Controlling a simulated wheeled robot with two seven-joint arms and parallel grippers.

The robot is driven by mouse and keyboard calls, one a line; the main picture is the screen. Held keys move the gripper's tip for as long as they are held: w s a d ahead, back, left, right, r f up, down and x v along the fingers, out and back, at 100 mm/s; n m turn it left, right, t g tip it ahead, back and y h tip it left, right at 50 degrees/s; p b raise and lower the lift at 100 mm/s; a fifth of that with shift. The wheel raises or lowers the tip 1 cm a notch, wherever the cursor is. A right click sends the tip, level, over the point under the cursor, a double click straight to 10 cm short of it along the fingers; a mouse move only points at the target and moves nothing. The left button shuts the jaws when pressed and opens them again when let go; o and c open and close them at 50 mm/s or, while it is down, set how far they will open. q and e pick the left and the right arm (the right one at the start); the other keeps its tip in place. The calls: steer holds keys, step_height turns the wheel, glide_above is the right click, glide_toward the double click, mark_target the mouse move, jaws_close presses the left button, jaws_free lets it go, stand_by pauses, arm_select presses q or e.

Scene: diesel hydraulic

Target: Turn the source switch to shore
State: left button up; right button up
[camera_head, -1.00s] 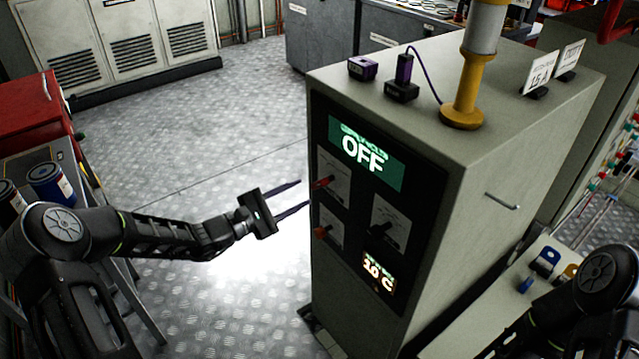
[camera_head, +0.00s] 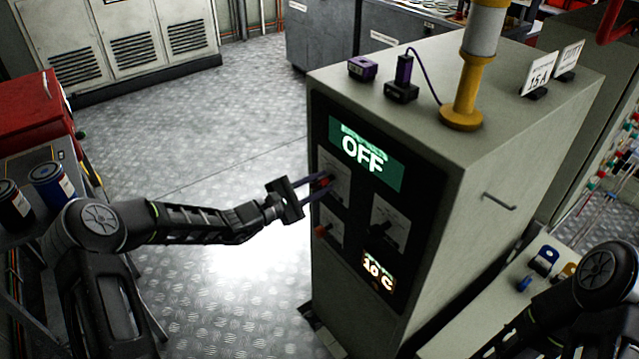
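The grey cabinet (camera_head: 480,240) stands right of centre. Its dark front panel has a lit display reading OFF (camera_head: 362,158) and a smaller one reading 10 C (camera_head: 378,270). Below the OFF display are a red knob at upper left (camera_head: 325,182), a red knob at lower left (camera_head: 321,231) and a black knob on the right (camera_head: 379,229). The labels are too small to tell which is the source switch. My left gripper (camera_head: 326,186) is open, its two fingers apart at the upper red knob; contact cannot be told. My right gripper is out of view.
On the cabinet top are purple plugs (camera_head: 362,69), a yellow-based post (camera_head: 462,112) and small sign cards (camera_head: 539,72). A side handle (camera_head: 499,202) juts out. A red box (camera_head: 38,110) and cans (camera_head: 52,184) are at left. The metal floor (camera_head: 215,130) between is clear.

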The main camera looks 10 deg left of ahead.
arm_select(q)
jaws_close()
steer(key=shift+n, duration=0.5)
steer(key=n, duration=0.2)
steer(key=shift+n+p, duration=0.4)
steer(key=n+p, duration=0.1)
steer(key=n, duration=0.2)
steer(key=shift+r+n, duration=0.1)
steer(key=shift+n, duration=0.2)
steer(key=n+p, duration=0.2)
steer(key=n, duration=0.4)
steer(key=n+p, duration=0.1)
steer(key=n, duration=0.3)
steer(key=shift+n, duration=0.3)
